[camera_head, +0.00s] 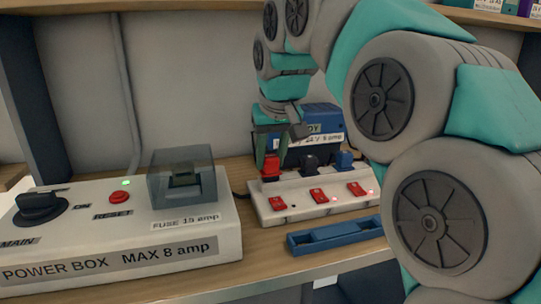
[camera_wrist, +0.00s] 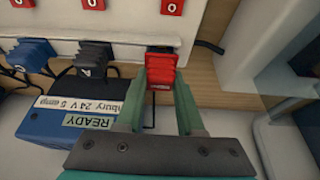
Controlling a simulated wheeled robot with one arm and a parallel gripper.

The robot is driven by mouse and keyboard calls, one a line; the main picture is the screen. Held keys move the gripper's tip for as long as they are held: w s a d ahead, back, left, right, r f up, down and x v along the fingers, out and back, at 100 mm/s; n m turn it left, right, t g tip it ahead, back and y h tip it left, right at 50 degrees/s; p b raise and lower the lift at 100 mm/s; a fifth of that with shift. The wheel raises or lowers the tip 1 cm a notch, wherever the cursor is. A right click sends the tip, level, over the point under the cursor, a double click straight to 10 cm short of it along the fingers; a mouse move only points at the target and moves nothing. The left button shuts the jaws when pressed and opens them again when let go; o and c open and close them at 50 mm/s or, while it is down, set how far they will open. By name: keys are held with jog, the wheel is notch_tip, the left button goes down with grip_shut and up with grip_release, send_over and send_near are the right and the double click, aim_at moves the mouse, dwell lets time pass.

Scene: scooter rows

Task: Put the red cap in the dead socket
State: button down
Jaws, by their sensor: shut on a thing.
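My gripper (camera_head: 267,155) points down over the left end of the white power strip (camera_head: 330,207). It is shut on a red ribbed block (camera_head: 270,166), which I take for the red cap. In the wrist view the red cap (camera_wrist: 161,72) sits between the two green fingers (camera_wrist: 165,95). It is over the strip's end position, in line with the black plug and the blue plug. I cannot tell whether it is fully seated; the socket under it is hidden. The left red switch (camera_head: 277,203) has a dark lamp beside it; the other two switches have lit red lamps.
A black plug (camera_head: 310,162) and a blue plug (camera_head: 344,159) stand in the strip. A blue battery-like box (camera_head: 322,117) labelled READY is behind. An empty blue tray (camera_head: 335,234) lies in front. The power box (camera_head: 120,228) with its knob and fuse cover stands left.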

jog(key=shift+f, duration=0.55)
jog(key=shift+c, duration=2.2)
grip_release()
jog(key=shift+r, duration=0.1)
jog(key=v, duration=0.7)
jog(key=shift+r+b, duration=0.25)
jog(key=shift+b, duration=0.1)
jog(key=shift+s, duration=0.15)
